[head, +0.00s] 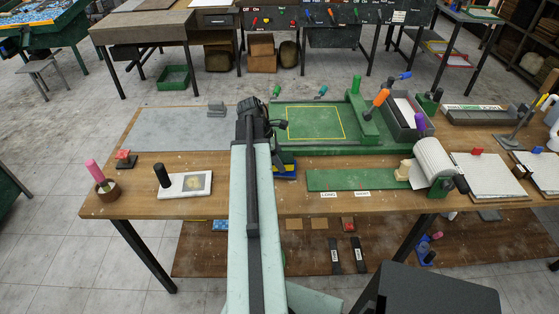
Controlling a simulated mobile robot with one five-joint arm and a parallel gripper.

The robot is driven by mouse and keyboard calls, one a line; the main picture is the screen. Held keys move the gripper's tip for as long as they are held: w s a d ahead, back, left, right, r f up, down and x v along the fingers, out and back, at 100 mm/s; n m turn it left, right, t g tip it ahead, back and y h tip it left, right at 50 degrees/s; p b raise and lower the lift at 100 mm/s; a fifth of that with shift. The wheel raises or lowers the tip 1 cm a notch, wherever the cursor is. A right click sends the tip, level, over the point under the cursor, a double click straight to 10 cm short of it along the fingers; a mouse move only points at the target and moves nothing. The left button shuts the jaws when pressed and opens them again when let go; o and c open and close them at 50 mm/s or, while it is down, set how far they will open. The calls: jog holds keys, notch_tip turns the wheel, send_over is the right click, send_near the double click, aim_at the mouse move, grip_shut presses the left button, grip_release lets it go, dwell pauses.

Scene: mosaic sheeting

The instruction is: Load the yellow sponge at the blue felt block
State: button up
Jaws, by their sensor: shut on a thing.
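My gripper (262,127) is over the middle of the table, largely hidden behind my own arm. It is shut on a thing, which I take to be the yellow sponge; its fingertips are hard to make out. Just right of my arm, a small blue block (285,169), seemingly the blue felt block, shows partly with a thin yellow strip (289,176) against it. The rest of both is hidden behind my arm. I cannot tell whether the yellow touches the blue or how far apart they are.
A green board with a yellow outline (316,123) lies behind. A green strip (350,179) and white roller (434,163) stand to the right. At left are a grey sheet (172,128), a black-handled tool on a white tile (184,185) and a pink-handled pot (107,188).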

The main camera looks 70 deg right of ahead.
aim_at(286, 157)
jog(key=shift+a+f+b, duration=0.1)
jog(key=shift+f+b, duration=0.25)
jog(key=shift+f, duration=0.05)
dwell(1.1)
notch_tip(286, 157, up, 7)
jog(key=p, duration=0.7)
jog(key=shift+r, duration=0.1)
